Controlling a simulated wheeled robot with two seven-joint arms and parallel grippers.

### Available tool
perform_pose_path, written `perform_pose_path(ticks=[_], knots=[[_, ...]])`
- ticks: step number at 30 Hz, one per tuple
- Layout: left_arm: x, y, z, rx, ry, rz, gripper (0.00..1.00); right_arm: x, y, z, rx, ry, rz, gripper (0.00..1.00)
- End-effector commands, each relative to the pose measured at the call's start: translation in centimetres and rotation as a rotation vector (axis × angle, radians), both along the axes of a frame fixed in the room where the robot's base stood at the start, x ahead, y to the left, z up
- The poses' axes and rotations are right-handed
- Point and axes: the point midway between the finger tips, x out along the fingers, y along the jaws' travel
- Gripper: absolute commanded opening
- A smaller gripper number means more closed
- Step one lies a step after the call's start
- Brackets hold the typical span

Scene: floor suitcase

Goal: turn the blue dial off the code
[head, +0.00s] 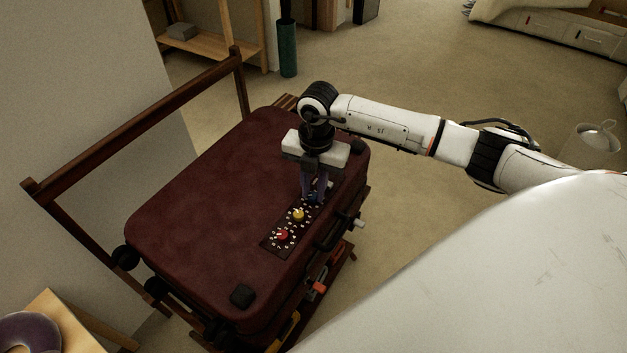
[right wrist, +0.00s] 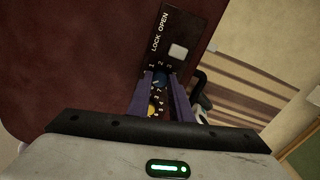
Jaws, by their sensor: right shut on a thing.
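The maroon suitcase (head: 210,180) lies flat on a dark wooden rack. A black lock panel (head: 268,244) on its top carries a red dial (head: 283,234), a yellow dial (head: 298,215) and the blue dial (head: 312,197). My right gripper (head: 313,195) points down, its purple fingers shut on the blue dial. In the right wrist view the blue dial (right wrist: 160,79) sits between the fingertips (right wrist: 160,77), which hide its sides and some printed numbers. The yellow dial (right wrist: 153,109) shows between the fingers. The blue dial's exact setting is too small to read. My left gripper is not seen.
A pale square button or slider (right wrist: 178,52) sits by the words LOCK OPEN on the panel. The suitcase handle (head: 326,236) runs along the near right edge. A wooden rail (head: 140,120) stands behind the suitcase at left.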

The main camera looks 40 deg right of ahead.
Motion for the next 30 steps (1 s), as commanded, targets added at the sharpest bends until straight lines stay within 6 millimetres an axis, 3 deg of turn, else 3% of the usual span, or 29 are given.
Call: perform_pose_path(ticks=[19,20,22,30], knots=[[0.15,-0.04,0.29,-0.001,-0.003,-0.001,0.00,0.11,-0.08,0.10,-0.002,-0.004,-0.047,0.00],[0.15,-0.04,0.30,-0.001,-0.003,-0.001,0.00,0.11,-0.08,0.10,-0.002,-0.004,-0.047,0.24],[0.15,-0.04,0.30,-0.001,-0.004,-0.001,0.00,0.10,-0.06,0.09,-0.001,-0.003,-0.047,0.36],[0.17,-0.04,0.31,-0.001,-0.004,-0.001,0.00,0.04,-0.03,0.05,-0.001,-0.002,-0.046,0.38]])
